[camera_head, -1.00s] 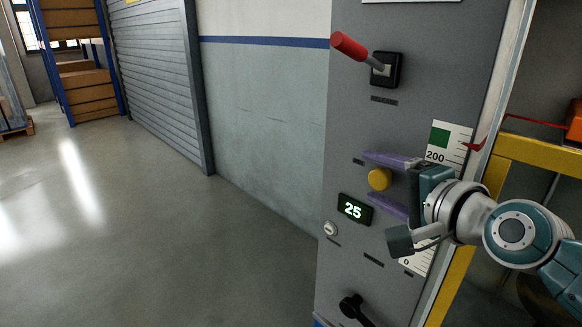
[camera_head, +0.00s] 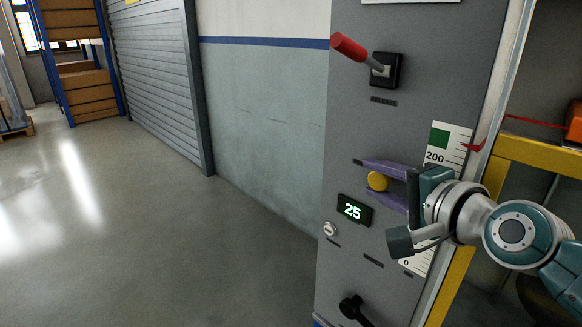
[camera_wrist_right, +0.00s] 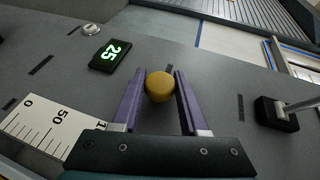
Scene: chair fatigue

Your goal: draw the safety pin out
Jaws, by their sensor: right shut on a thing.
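The pin's round yellow knob (camera_head: 377,181) sticks out from the grey machine panel (camera_head: 350,120). My right gripper (camera_head: 378,182) has its purple fingers on either side of the knob, shut on it. In the right wrist view the knob (camera_wrist_right: 159,86) sits between the tips of the two purple fingers (camera_wrist_right: 158,90). The shaft behind the knob is hidden. My left gripper is in neither view.
The panel carries a red-handled lever (camera_head: 349,46) above, a green display reading 25 (camera_head: 354,210), a key switch (camera_head: 330,229) and a black crank (camera_head: 353,308) below. A scale (camera_head: 450,140) and yellow frame (camera_head: 535,152) stand to the right. The floor at left is open.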

